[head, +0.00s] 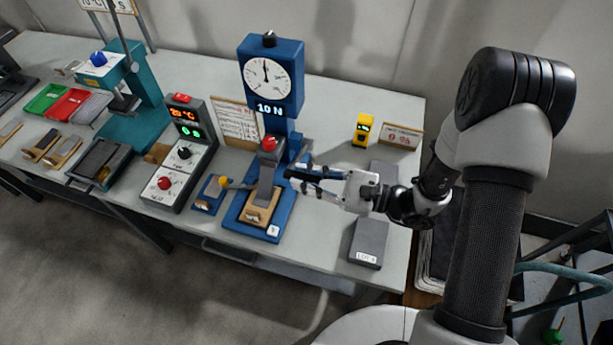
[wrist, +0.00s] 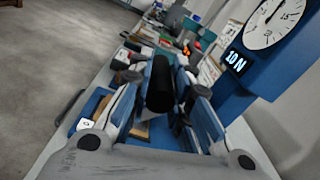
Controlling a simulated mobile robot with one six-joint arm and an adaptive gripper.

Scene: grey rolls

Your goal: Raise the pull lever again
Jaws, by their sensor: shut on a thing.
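The blue force tester (head: 286,125) stands on the bench with a round dial (head: 267,79) on top and a display reading 10 N. Its pull lever ends in a black grip (head: 300,174), on the right side of the tester. My gripper (head: 309,180) comes in from the right and is shut on this grip. In the wrist view the black grip (wrist: 160,86) lies between the two blue-padded fingers. A grey strip (head: 266,184) runs from under the red-topped clamp (head: 269,145) down to a wooden block (head: 258,210) on the blue base. The lever's pivot is hidden.
A control box (head: 184,155) with knobs and lit digits stands left of the tester. A yellow device (head: 362,130) and a small sign (head: 401,135) stand behind my gripper. Grey blocks, one at the front (head: 369,243), lie below my wrist.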

